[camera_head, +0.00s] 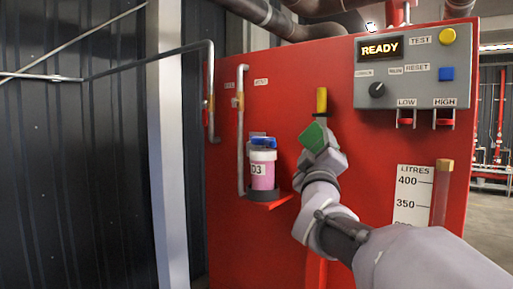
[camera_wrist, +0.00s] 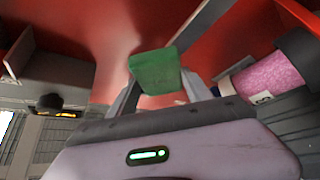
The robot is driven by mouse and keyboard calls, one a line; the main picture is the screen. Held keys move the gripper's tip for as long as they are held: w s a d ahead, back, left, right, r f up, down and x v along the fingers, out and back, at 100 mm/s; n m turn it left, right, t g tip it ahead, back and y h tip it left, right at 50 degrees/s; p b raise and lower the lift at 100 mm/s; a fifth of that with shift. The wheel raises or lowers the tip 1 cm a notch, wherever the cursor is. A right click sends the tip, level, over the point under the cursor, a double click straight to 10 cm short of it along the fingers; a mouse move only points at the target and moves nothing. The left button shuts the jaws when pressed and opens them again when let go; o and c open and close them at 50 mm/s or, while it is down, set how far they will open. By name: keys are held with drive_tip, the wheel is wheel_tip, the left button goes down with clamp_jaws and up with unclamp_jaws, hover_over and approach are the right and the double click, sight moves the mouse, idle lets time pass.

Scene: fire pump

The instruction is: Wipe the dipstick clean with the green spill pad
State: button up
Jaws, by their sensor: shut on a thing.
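My gripper (camera_head: 320,143) is shut on the green spill pad (camera_head: 313,136), in front of the red panel. In the wrist view the pad (camera_wrist: 155,73) sits between the two fingertips. A yellow handle (camera_head: 321,100), which looks like the dipstick's, stands upright just above the pad in the head view. A short grey piece shows under the handle; the rest below is hidden behind the pad and gripper. I cannot tell whether the pad touches the dipstick.
A jar (camera_head: 263,171) of pink fluid with a blue lid stands on a red bracket left of my gripper; it also shows in the wrist view (camera_wrist: 266,87). A grey control box (camera_head: 417,68) is at upper right. A litre scale (camera_head: 412,195) is right of my arm.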

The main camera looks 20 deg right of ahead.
drive_tip(key=shift+s+a, duration=0.45)
drive_tip(key=shift+a, duration=0.15)
drive_tip(key=shift+w+d+f+b, duration=0.1)
drive_tip(key=shift+f+b, duration=0.25)
drive_tip(key=shift+b, duration=0.1)
wheel_tip(320, 180, down, 7)
drive_tip(key=b, duration=0.7)
drive_tip(key=shift+f, duration=0.1)
drive_tip(key=shift+r, duration=0.2)
drive_tip(key=shift+w+d+b, duration=0.4)
drive_tip(key=shift+d, duration=0.15)
drive_tip(key=shift+r, duration=0.15)
drive_tip(key=shift+r+p, duration=2.9)
drive_tip(key=shift+r, duration=0.85)
drive_tip(key=shift+f, duration=0.1)
drive_tip(key=shift+a, duration=0.1)
